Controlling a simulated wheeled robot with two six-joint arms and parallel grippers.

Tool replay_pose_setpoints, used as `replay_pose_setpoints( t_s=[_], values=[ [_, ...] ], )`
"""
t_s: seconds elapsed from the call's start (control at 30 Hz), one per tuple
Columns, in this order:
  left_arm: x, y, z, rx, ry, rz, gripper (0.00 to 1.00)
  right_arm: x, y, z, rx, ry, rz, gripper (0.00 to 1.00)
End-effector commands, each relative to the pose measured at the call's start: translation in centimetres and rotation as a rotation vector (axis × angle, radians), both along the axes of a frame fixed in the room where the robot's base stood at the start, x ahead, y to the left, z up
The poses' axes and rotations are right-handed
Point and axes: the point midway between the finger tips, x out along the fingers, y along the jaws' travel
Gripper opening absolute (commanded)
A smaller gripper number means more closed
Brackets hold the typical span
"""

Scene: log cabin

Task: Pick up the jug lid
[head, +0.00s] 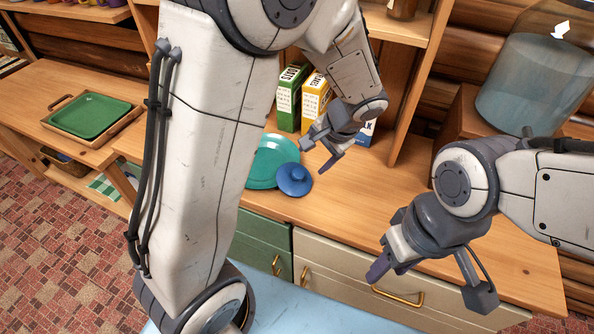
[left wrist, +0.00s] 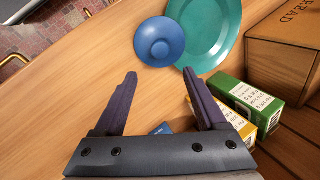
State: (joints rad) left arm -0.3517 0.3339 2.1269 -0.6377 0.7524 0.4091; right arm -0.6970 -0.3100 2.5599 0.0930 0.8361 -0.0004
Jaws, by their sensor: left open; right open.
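The jug lid is a round blue disc with a knob (head: 294,179), lying on the wooden counter beside a teal plate (head: 263,164). It also shows in the left wrist view (left wrist: 158,42), overlapping or touching the edge of the plate (left wrist: 214,35). My left gripper (head: 322,159) is open and empty, just to the right of the lid in the head view. In the left wrist view the open fingers (left wrist: 165,85) point toward the lid, with a gap before it. My right gripper (head: 425,285) is open and empty in front of the drawers.
A green box (head: 290,98) and a yellow box (head: 315,100) stand behind the lid. A wooden bread box (left wrist: 285,48) is near the plate. A green tray (head: 90,115) lies on the left counter. A large glass jar (head: 535,85) stands at right.

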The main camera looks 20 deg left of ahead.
Motion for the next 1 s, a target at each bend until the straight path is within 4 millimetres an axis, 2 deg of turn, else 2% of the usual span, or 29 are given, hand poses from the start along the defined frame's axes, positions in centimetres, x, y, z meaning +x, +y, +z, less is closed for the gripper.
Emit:
replay_pose_setpoints(
  t_s=[0.2, 0.47, 0.7, 1.0],
  values=[
    [0.5, 1.6, -3.2, 0.004, 0.003, 0.003, 0.73, 0.0, 0.0, -0.1, 0.000, 0.000, 0.000, 0.48],
    [0.5, 2.6, -5.1, 0.003, 0.005, 0.005, 0.73, 0.0, 0.0, 0.0, 0.000, 0.000, 0.000, 0.48],
    [0.6, 4.2, -8.3, 0.002, 0.004, 0.005, 0.73, 0.0, 0.0, -0.1, 0.000, 0.000, 0.000, 0.48],
    [0.8, 4.5, -8.9, 0.000, 0.001, 0.004, 0.73, 0.0, 0.0, -0.1, 0.000, 0.000, 0.000, 0.48]
  ],
)
